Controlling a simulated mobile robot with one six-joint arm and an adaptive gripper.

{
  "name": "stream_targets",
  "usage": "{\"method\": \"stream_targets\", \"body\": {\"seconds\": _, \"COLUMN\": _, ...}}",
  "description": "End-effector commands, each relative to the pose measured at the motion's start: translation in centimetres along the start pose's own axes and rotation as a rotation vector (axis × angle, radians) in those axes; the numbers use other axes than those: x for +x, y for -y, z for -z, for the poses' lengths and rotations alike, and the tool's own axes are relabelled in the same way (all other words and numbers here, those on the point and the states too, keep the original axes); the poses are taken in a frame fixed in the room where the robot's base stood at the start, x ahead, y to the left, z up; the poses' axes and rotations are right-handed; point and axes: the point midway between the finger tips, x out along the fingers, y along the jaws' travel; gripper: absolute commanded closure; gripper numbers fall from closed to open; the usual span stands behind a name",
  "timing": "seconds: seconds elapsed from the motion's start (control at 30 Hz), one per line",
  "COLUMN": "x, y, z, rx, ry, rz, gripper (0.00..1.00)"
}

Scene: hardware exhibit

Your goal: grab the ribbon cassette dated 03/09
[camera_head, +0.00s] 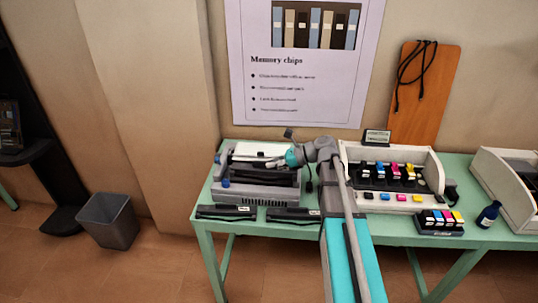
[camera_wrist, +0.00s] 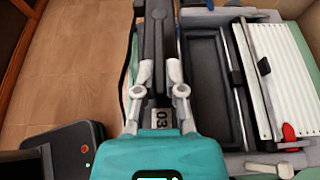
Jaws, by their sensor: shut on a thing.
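My gripper (camera_head: 279,161) reaches leftward over the front of the grey printer (camera_head: 257,193). In the wrist view, my gripper (camera_wrist: 157,88) is shut on a long black ribbon cassette (camera_wrist: 158,35), with one finger on each side. A small label (camera_wrist: 182,119) on it shows beside the gripper's base, turned sideways; its digits seem to include 03, and the rest is hidden. In the head view I cannot clearly separate the held cassette from the dark printer. Two more black cassettes, a left one (camera_head: 226,213) and a right one (camera_head: 293,216), lie along the table's front edge, labels unreadable.
The printer has white paper (camera_wrist: 278,70) in it, close to the right of my gripper in the wrist view. A white inkjet printer (camera_head: 433,178), a cartridge set (camera_head: 437,222) and a blue bottle (camera_head: 488,214) stand to the right. A bin (camera_head: 108,220) stands on the floor.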

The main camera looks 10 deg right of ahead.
Motion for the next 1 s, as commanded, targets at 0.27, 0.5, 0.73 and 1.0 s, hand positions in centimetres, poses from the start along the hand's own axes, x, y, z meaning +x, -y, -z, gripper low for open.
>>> {"method": "stream_targets", "body": {"seconds": 0.27, "x": -1.3, "y": -2.9, "z": -1.0, "rx": 0.000, "ry": 0.000, "rz": 0.000, "gripper": 1.00}}
{"method": "stream_targets", "body": {"seconds": 0.5, "x": -1.5, "y": -3.2, "z": -1.0, "rx": 0.000, "ry": 0.000, "rz": 0.000, "gripper": 1.00}}
{"method": "stream_targets", "body": {"seconds": 0.73, "x": -1.5, "y": -3.2, "z": -1.0, "rx": 0.000, "ry": 0.000, "rz": 0.000, "gripper": 1.00}}
{"method": "stream_targets", "body": {"seconds": 1.0, "x": -1.5, "y": -3.2, "z": -1.0, "rx": 0.000, "ry": 0.000, "rz": 0.000, "gripper": 1.00}}
